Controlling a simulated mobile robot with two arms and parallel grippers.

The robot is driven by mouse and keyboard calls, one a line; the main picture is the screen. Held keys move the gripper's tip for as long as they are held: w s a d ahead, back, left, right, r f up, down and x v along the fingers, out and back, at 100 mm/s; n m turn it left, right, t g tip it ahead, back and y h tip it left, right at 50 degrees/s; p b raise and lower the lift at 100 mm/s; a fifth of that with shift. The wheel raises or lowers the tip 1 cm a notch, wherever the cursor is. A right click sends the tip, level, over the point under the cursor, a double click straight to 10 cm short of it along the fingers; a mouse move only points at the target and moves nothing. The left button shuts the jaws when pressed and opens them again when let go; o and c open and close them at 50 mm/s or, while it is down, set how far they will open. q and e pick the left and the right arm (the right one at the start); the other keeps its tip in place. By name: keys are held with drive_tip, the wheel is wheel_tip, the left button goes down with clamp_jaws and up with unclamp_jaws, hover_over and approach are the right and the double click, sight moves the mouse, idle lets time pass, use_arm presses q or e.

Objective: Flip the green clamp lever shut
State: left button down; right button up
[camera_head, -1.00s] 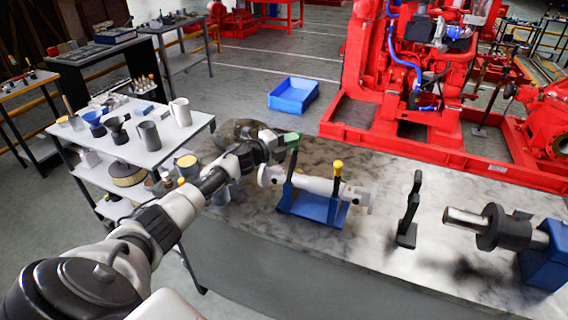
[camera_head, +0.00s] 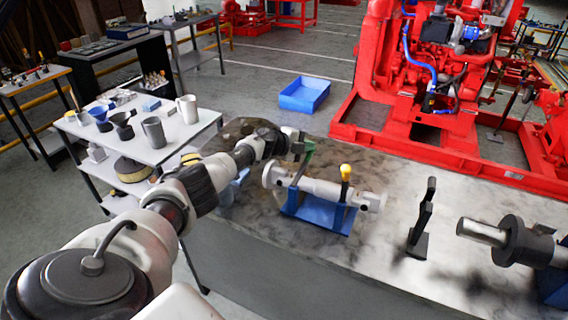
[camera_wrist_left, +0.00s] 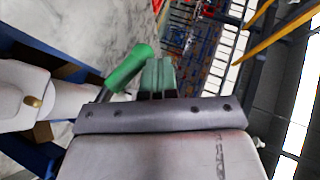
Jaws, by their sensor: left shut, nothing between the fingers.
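The green clamp lever (camera_head: 308,153) stands up, tilted, at the left end of a blue cradle (camera_head: 322,212) that holds a pale grey cylinder (camera_head: 322,190). In the left wrist view the lever's green handle (camera_wrist_left: 128,68) slants up just left of my fingers. My left gripper (camera_head: 299,147) is at the lever's upper part. Its greenish fingers also show in the left wrist view (camera_wrist_left: 158,76), shut with nothing between them. I cannot tell whether they touch the handle. A second lever with a yellow knob (camera_head: 345,171) stands upright at the cradle's right end. My right gripper is out of view.
A black upright bracket (camera_head: 422,220) and a dark flanged shaft (camera_head: 510,240) stand to the right on the grey bench (camera_head: 380,262). A white table (camera_head: 195,130) with mugs is at left. A blue bin (camera_head: 304,95) lies on the floor behind.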

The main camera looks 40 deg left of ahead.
use_arm(q)
drive_tip(key=shift+w+f+b, duration=0.25)
drive_tip(key=shift+f+b, duration=0.1)
drive_tip(key=shift+f, duration=0.45)
drive_tip(key=shift+w+f+b, duration=0.15)
drive_tip(key=shift+f+b, duration=0.25)
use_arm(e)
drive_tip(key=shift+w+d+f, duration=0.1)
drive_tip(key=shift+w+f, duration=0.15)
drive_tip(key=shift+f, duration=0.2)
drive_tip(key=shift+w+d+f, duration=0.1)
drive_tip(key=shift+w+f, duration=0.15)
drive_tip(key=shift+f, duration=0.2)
